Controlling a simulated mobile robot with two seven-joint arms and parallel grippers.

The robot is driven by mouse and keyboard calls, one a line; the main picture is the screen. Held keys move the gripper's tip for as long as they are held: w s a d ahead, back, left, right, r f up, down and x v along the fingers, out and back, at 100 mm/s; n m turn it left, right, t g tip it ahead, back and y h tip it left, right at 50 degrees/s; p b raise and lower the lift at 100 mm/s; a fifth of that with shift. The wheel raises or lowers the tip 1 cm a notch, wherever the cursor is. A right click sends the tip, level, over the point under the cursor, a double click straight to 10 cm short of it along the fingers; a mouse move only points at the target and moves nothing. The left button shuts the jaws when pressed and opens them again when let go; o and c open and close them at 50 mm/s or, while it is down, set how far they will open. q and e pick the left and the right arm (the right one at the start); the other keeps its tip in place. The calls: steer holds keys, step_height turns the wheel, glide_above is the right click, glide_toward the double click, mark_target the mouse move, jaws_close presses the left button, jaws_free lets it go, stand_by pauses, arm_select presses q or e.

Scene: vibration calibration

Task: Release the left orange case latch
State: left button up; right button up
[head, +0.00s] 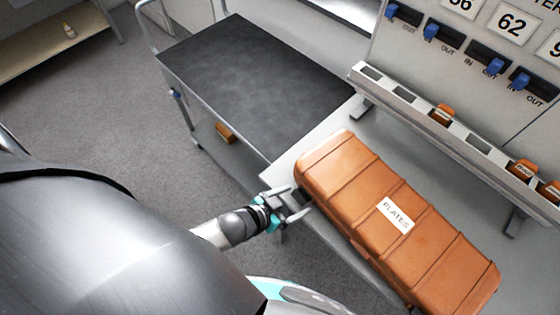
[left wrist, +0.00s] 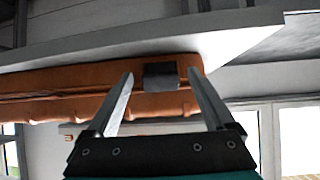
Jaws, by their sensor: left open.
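The orange case (head: 345,165) lies closed on the light bench, with a white label reading "PLATES" on its lid. My left gripper (head: 303,204) is at the near-left end of the case's front side, with its fingers pointing at it. In the left wrist view, which appears upside down, the left gripper (left wrist: 160,88) is open. A dark latch (left wrist: 160,74) on the orange case (left wrist: 70,82) shows between its two fingertips. I cannot tell whether the fingers touch the latch. My right gripper is not in view.
A cart with a dark top (head: 255,85) stands beside the bench (head: 385,135) at the upper left. A slotted rail (head: 400,98) with several orange pieces runs behind the case. A panel with blue switches (head: 431,32) stands at the back. Grey floor is open at left.

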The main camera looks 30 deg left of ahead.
arm_select(q)
steer(key=p+v, duration=0.2)
steer(key=v, duration=1.3)
steer(key=shift+p, duration=0.3)
steer(key=shift+s+r, duration=0.1)
steer(key=shift+s, duration=0.05)
